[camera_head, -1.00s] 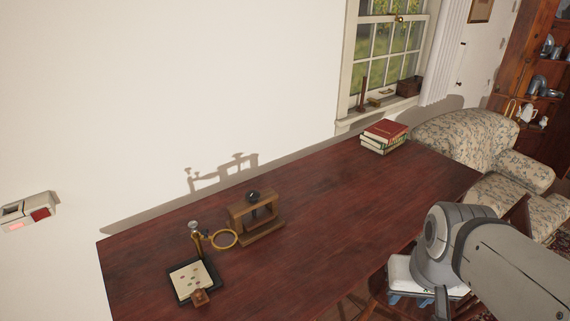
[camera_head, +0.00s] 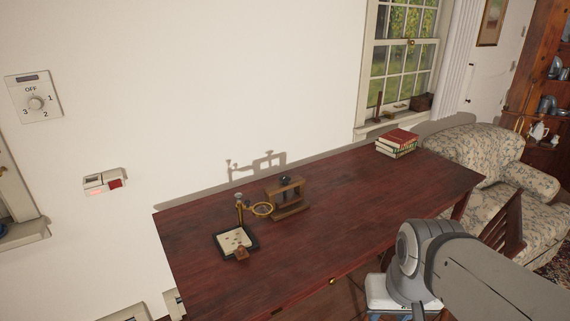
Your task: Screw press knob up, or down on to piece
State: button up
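A small wooden press (camera_head: 287,199) stands on the dark red table (camera_head: 330,225), toward its back edge by the wall. Its dark round knob (camera_head: 286,180) shows at the top of the frame. The press is too small here to tell how far down the knob is screwed or whether a piece lies under it. My grey arm is at the lower right, in front of the table and well apart from the press. My gripper is outside the picture.
Left of the press stand a brass ring magnifier (camera_head: 262,209) and a dark tray (camera_head: 221,249) with small pieces. A small wooden block (camera_head: 241,253) is at the tray's front. Books (camera_head: 397,142) are stacked at the far right. A chair (camera_head: 505,228) stands at the table's right side. The table's middle is clear.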

aim_at(284, 179)
jog(key=i, duration=1)
jog(key=u, duration=0.1)
